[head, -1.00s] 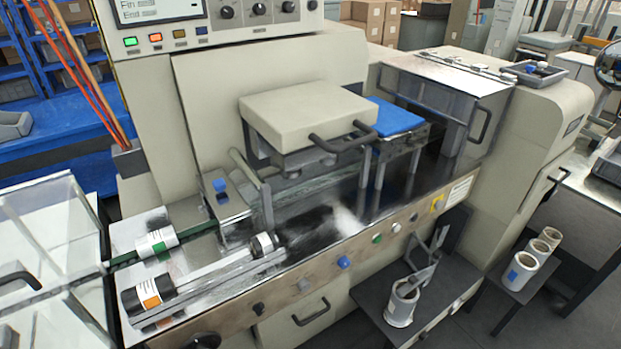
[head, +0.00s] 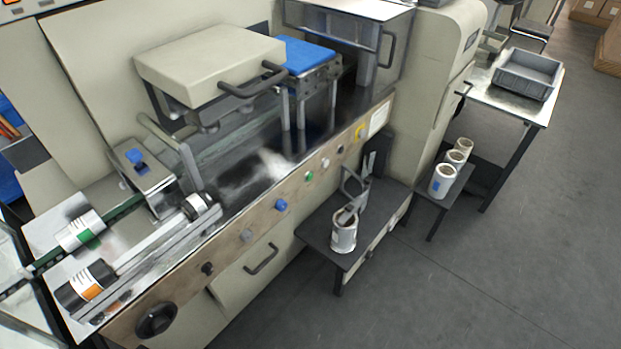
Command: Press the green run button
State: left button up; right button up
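A small round green button (head: 309,175) sits on the brown front rail (head: 228,252) of the wrapping machine, between a blue knob (head: 281,205) and a white button (head: 325,162). No label on it is readable, so I cannot tell whether it is the run button. The upper control panel (head: 62,6) is mostly cut off at the top left edge, and its green button is out of view. Neither of my grippers shows in the head view.
A side stand at right holds white rolls (head: 444,181). A table carries a grey bin (head: 527,74). The floor (head: 470,275) at lower right is clear.

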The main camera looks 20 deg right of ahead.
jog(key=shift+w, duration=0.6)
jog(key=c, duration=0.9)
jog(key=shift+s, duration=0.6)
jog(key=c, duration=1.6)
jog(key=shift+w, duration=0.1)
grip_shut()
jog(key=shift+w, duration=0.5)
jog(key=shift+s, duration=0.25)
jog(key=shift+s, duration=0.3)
